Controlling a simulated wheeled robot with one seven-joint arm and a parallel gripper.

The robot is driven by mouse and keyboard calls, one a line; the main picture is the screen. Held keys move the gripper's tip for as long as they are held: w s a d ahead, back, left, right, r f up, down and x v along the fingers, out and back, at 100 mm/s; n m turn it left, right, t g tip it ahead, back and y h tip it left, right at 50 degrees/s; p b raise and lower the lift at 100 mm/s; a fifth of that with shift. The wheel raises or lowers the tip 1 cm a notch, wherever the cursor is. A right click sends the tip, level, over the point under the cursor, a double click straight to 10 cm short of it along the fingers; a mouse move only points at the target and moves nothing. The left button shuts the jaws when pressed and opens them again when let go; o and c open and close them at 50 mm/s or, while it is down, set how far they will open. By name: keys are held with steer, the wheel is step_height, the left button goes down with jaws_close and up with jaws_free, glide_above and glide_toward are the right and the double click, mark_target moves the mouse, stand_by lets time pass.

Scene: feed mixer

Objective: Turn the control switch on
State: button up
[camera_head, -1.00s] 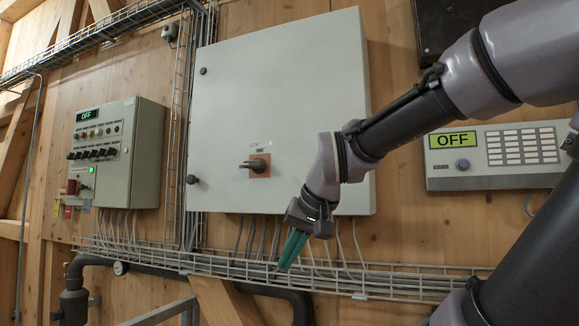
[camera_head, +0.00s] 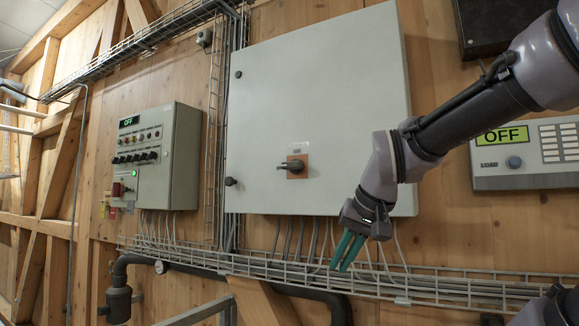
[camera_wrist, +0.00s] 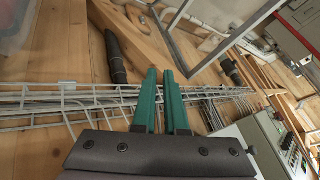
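In the head view, a dark rotary switch handle on an orange-brown plate (camera_head: 296,167) sits on the front of the large grey cabinet (camera_head: 325,100). Its handle points sideways to the left, and a small label above it is too blurred to read. My gripper (camera_head: 343,262) is below and to the right of this switch, apart from it, by the cabinet's lower edge. Its two green fingers point down and slightly left. In the wrist view, the fingers (camera_wrist: 162,75) have a narrow gap between them with nothing in it.
A smaller control box (camera_head: 155,158) at left has an OFF display, several knobs, a green light and a red switch. A panel (camera_head: 525,152) at right also reads OFF. A wire cable tray (camera_head: 270,268) runs below the cabinet, behind my gripper.

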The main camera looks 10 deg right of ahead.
steer(key=o, duration=0.5)
steer(key=shift+n, duration=0.3)
steer(key=shift+f+n+g+h, duration=0.3)
steer(key=shift+n+g, duration=0.1)
steer(key=shift+g, duration=0.2)
step_height(320, 180, up, 3)
steer(key=w+d+n+g+h, duration=0.2)
steer(key=w+d+n+h, duration=0.1)
steer(key=n+h, duration=0.35)
steer(key=n+t+h, duration=0.6)
steer(key=t+h, duration=0.1)
steer(key=t, duration=0.2)
glide_toward(288, 165)
steer(key=x, duration=1)
steer(key=shift+w+d, duration=0.2)
steer(key=shift+w, duration=0.1)
